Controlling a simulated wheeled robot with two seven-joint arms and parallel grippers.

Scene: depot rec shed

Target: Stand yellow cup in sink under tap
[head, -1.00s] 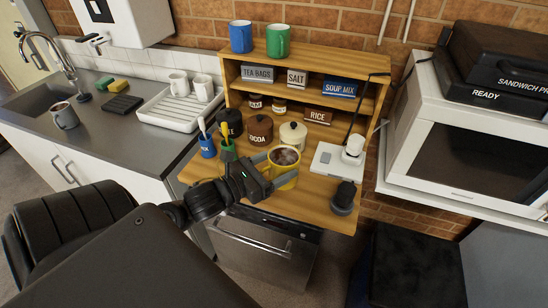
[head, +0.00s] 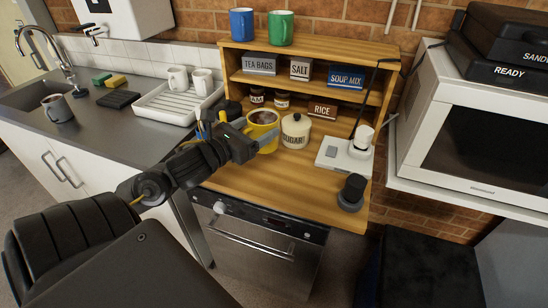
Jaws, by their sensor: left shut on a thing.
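The yellow cup (head: 262,117), with dark brown contents, is upright beside the sugar jar. My left gripper (head: 247,138) is shut on it from the near left side, and the fingers partly hide it. The cup appears held above the wooden worktop. The metal sink (head: 30,98) is at the far left, cut by the picture edge. The curved tap (head: 65,55) stands behind it. My right gripper is not in view.
A grey mug (head: 57,110) stands on the counter by the sink. A white drainer (head: 170,105) with two white mugs lies between sink and wooden shelf (head: 310,52). The sugar jar (head: 295,132) is close right of the cup. Spoon pots are partly hidden behind my gripper.

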